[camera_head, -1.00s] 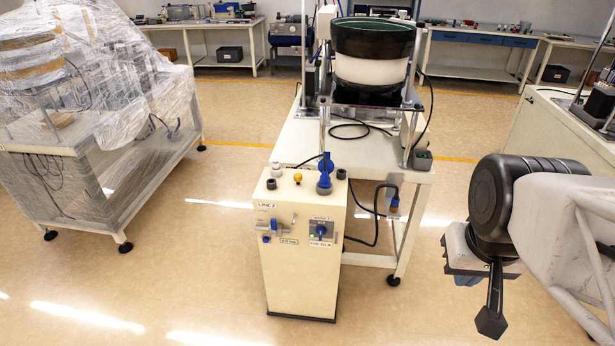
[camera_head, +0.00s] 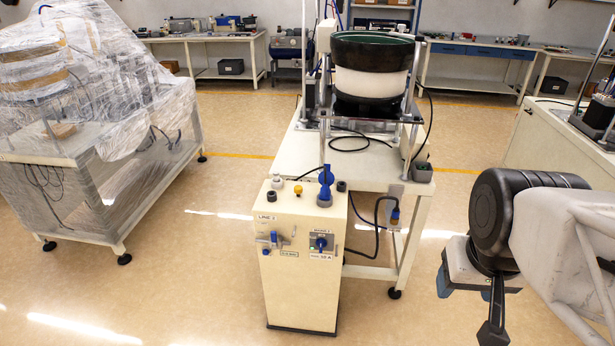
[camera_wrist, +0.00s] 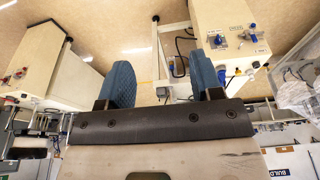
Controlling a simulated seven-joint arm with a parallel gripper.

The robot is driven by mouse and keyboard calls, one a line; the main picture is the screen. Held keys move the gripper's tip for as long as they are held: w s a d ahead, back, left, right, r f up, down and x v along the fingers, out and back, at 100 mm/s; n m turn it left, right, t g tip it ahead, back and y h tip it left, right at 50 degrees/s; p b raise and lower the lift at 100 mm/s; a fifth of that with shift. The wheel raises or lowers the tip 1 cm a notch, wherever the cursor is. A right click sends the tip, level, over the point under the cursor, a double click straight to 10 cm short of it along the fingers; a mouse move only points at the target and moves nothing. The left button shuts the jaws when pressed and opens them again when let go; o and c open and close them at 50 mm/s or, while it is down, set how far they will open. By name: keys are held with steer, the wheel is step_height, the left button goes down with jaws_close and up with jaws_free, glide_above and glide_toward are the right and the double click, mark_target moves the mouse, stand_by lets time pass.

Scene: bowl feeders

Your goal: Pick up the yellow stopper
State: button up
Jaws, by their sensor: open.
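The yellow stopper (camera_head: 298,190) is a small yellow knob on top of the cream cabinet (camera_head: 297,260). It stands among a grey-white knob (camera_head: 277,183), a larger blue valve handle (camera_head: 326,183) and dark caps. In the wrist view the cabinet shows at the upper right (camera_wrist: 222,15); the stopper is too small to make out surely there. My gripper (camera_wrist: 162,72) is open, with two blue-padded fingers apart and nothing between them. In the head view it is partly hidden by my wrist at the lower right, well to the right of the cabinet.
A bowl feeder (camera_head: 372,65) stands on a cream table (camera_head: 375,160) behind the cabinet. A plastic-wrapped machine (camera_head: 90,100) stands at left. Another bench (camera_head: 545,135) is at right. The floor between the cabinet and my arm is clear, apart from table legs and a hanging cable.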

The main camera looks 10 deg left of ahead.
steer(key=shift+o, duration=0.2)
steer(key=w+a+r+m, duration=0.2)
steer(key=w, duration=0.7)
steer(key=w+a+r+m, duration=0.2)
steer(key=w+a, duration=0.1)
steer(key=w, duration=0.6)
steer(key=m+g, duration=0.3)
steer(key=m, duration=0.8)
glide_above(298, 187)
steer(key=f, duration=2.5)
steer(key=shift+s+d+f, duration=0.25)
steer(key=shift+s, duration=0.05)
steer(key=shift+w+a+f+m, duration=0.2)
steer(key=shift+f+m, duration=0.05)
steer(key=shift+m, duration=0.05)
